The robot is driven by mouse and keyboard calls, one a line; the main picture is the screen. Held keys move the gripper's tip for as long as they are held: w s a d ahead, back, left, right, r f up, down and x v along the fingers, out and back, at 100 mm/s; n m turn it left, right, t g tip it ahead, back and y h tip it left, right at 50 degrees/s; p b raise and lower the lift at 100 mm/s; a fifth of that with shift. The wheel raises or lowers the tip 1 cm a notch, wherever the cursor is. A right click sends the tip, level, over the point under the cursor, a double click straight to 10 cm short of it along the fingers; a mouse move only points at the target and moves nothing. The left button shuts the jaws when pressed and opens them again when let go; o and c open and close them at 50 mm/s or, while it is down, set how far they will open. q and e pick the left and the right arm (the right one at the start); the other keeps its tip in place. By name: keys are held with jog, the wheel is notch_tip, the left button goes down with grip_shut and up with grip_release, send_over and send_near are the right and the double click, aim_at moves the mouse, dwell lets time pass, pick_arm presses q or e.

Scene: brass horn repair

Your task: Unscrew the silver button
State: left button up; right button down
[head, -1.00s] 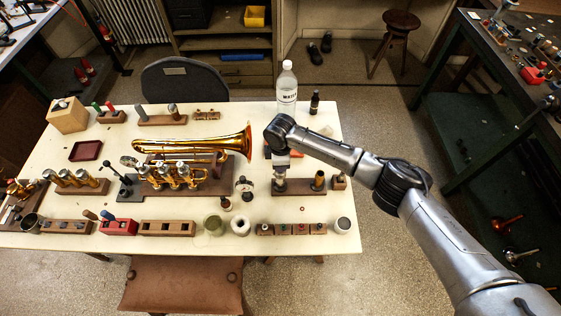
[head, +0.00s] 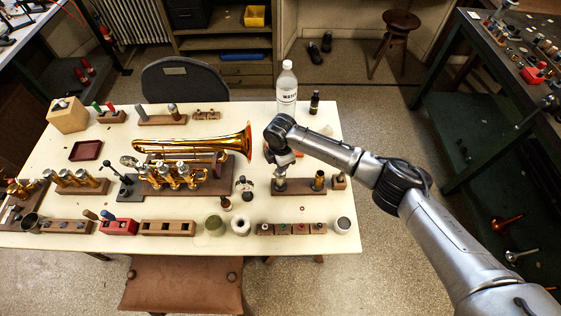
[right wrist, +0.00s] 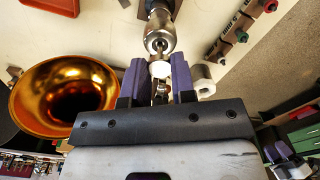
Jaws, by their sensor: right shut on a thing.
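The silver button (right wrist: 160,69) is a small pale disc on the end of a silver cylinder (right wrist: 158,35) in the right wrist view. My right gripper (right wrist: 159,72) has its purple fingers on either side of the button and is shut on it. In the head view my right gripper (head: 283,160) points down over the silver cylinder (head: 280,182), which stands on a dark wooden block (head: 297,190). The button is too small to make out there. My left gripper is in neither view.
The brass horn (head: 215,148) lies left of my gripper, its bell close to my wrist. A water bottle (head: 287,90) and small dark bottle (head: 314,103) stand behind. A gold cylinder (head: 319,179) stands on the same block. Bare tabletop (head: 335,205) lies in front.

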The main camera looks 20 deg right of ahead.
jog(key=n, duration=0.5)
dwell(0.3)
jog(key=n, duration=0.3)
jog(key=shift+n+b, duration=0.4)
jog(key=shift+n, duration=0.7)
